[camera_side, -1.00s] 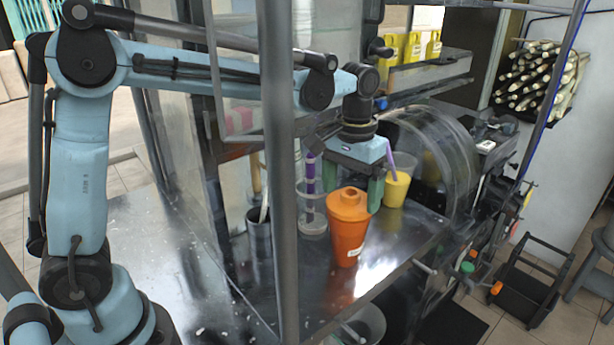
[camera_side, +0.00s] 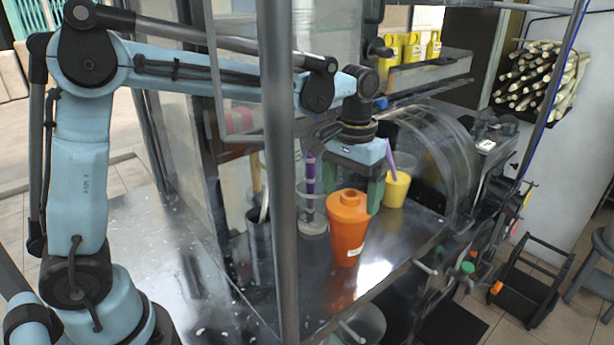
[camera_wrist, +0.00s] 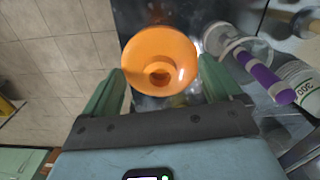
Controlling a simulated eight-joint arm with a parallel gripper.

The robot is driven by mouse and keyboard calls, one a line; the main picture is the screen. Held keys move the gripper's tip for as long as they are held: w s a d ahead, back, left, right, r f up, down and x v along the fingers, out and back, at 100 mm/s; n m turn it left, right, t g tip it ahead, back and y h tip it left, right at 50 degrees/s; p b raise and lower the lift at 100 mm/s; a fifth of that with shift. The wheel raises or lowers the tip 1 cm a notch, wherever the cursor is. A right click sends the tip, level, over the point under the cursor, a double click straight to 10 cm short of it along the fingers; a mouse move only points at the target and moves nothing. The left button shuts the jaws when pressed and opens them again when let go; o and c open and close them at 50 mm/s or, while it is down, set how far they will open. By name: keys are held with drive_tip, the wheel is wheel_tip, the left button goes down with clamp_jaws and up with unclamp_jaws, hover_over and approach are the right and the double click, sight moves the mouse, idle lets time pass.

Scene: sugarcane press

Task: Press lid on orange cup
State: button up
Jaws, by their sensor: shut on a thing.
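The orange cup (camera_side: 348,238) stands upright on the metal counter. Its orange lid (camera_side: 348,203), with a raised round knob, sits on top of it and looks level. In the wrist view the lid (camera_wrist: 160,58) is seen from above and hides the cup's body. My gripper (camera_side: 358,190) points down at the cup's top, its green fingers on either side of the lid's rim. Whether the lid is fully seated on the cup's rim cannot be told.
A clear cup of yellow juice with a purple straw (camera_side: 397,185) stands behind to the right. A clear cup with a purple tube (camera_side: 312,205) stands close on the left. A dark holder (camera_side: 258,235) is further left. The counter's front edge (camera_side: 385,285) is near.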

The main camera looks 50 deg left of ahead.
drive_tip(key=o, duration=0.7)
drive_tip(key=shift+c, duration=0.2)
wheel_tip(320, 180, up, 7)
idle(0.9)
clamp_jaws()
idle(0.6)
